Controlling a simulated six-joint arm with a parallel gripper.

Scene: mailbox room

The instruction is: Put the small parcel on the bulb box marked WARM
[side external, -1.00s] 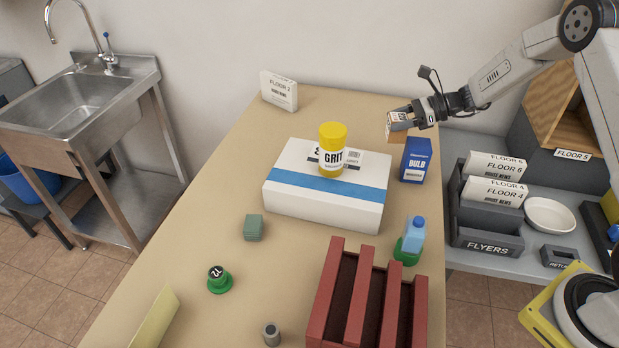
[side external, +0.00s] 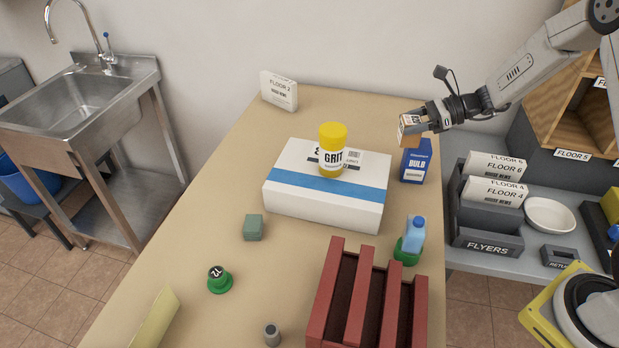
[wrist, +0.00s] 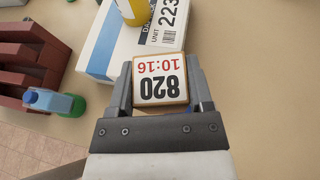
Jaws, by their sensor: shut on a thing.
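The small parcel (side external: 410,130) is a brown box with a white label, held between the fingers of my gripper (side external: 421,121). In the wrist view the parcel (wrist: 160,82) shows its label reading 820 and 10:16, gripped from both sides by my gripper (wrist: 160,88). The blue bulb box (side external: 414,166) stands upright near the table's right edge, with BULB in white and a small label too small to read. The parcel overlaps the box's top edge in the side view; I cannot tell whether they touch.
A white box with a blue band (side external: 327,198) lies left of the bulb box, bearing a yellow GRIT canister (side external: 333,150). A red slatted rack (side external: 366,300) and a blue bottle (side external: 416,230) in a green holder stand nearer. A FLOOR 2 packet (side external: 279,91) stands at the back.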

